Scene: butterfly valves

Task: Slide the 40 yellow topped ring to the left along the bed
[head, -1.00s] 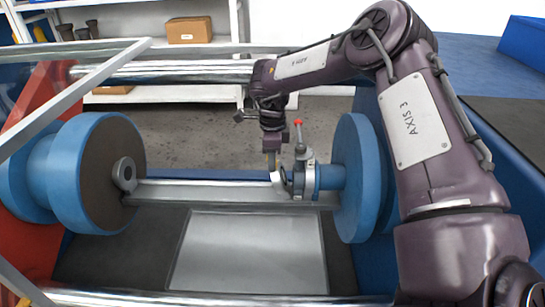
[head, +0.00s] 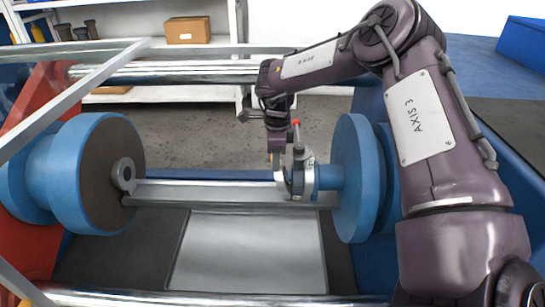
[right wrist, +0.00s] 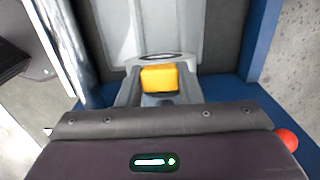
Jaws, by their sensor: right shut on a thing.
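The yellow top (right wrist: 159,78) of the ring sits between the two fingers of my right gripper (right wrist: 158,92) in the right wrist view, with grey metal below it. In the head view my right gripper (head: 276,158) points down at the bed (head: 215,190), just left of the grey clamp part (head: 298,172) with the red-balled lever (head: 296,135). A pale edge (head: 281,177), seemingly of the held ring, shows under the fingers, close to that part. The number 40 is not readable. My left gripper is not in view.
A blue wheel-like flange (head: 357,178) stands at the right end and a dark-faced one (head: 95,175) at the left end. The bed left of my gripper is clear up to the small grey eye (head: 124,174). Steel bars run behind and in front.

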